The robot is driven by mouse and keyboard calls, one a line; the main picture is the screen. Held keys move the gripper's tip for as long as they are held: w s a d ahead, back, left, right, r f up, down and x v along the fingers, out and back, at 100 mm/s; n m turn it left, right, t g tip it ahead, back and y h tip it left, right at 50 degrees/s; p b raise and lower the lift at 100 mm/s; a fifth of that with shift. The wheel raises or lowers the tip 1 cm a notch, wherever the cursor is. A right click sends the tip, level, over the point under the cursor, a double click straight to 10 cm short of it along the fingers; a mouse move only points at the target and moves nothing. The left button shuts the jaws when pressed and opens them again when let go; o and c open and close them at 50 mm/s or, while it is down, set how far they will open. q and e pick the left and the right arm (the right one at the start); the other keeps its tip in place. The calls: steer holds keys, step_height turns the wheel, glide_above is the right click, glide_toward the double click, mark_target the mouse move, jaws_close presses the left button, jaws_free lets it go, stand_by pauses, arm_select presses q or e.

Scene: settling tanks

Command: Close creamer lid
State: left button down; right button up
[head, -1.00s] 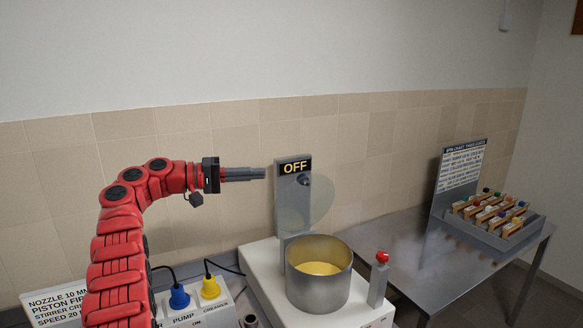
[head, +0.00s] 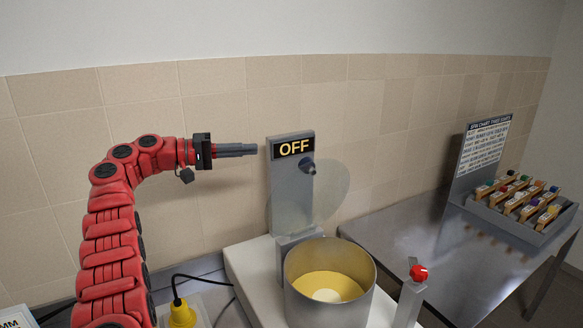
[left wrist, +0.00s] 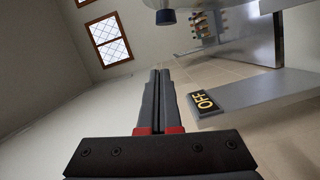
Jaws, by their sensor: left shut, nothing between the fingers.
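The creamer is a round metal pot (head: 327,302) with yellow contents and a paler round patch in them. Its lid (head: 336,192) is a see-through disc, raised and standing steeply tilted above the pot's back side, beside the grey post (head: 290,205) with the OFF sign (head: 294,148). My left gripper (head: 256,149) is shut and empty, pointing right, just left of the sign in the head view. In the left wrist view its fingers (left wrist: 157,75) are together and the OFF sign (left wrist: 204,103) is to their right. My right gripper is not in view.
A red-topped lever or button post (head: 418,273) stands right of the pot. A yellow plug (head: 181,314) with a cable is at the lower left. A metal table (head: 420,245) on the right carries a chart (head: 484,155) and a rack of coloured-capped items (head: 500,222).

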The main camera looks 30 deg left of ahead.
arm_select(q)
steer(key=w+d+f+p, duration=0.2)
steer(key=w+d+p, duration=0.4)
steer(key=d, duration=0.4)
steer(key=shift+f, duration=0.35)
steer(key=shift+s, duration=0.1)
stand_by(0.4)
